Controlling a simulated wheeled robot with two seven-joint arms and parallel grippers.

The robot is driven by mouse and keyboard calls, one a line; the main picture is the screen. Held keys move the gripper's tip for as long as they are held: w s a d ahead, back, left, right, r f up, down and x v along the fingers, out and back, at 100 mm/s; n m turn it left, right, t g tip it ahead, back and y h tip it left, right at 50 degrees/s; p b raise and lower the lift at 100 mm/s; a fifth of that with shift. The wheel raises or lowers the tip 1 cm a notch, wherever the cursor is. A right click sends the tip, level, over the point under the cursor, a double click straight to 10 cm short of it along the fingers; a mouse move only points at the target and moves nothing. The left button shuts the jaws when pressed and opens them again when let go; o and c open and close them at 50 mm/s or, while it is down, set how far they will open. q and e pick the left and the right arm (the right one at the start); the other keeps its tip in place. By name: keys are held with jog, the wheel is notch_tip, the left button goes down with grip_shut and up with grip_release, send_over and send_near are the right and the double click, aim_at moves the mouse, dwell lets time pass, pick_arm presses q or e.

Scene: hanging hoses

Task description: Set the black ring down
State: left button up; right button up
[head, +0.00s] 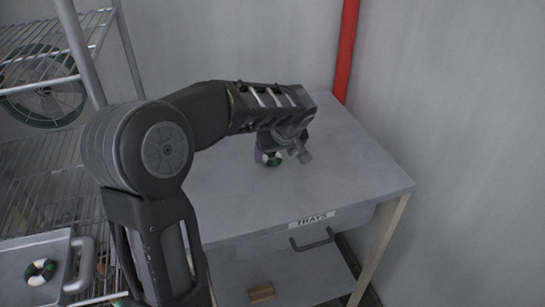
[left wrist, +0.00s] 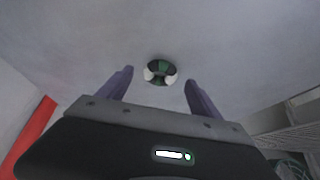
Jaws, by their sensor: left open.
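A small ring (head: 270,158), dark with white patches and some green, lies on the grey table top (head: 350,170), partly hidden by my gripper in the head view. My left gripper (head: 284,153) is just above the table beside the ring, fingers apart and empty. In the left wrist view the ring (left wrist: 160,72) lies flat beyond the open fingertips, centred between them, with no finger seen touching it. My right gripper is not in view.
A wire shelf rack (head: 45,165) stands at the left. On it are a wheel-like hoop (head: 42,122) and a grey case (head: 25,262) bearing another dark and white ring (head: 40,272). A red pipe (head: 346,50) rises behind the table. The table's right side is clear.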

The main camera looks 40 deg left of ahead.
pick_arm(q)
jog(key=shift+x, duration=0.9)
jog(key=c, duration=1.6)
jog(key=shift+o, duration=0.2)
notch_tip(320, 180, up, 10)
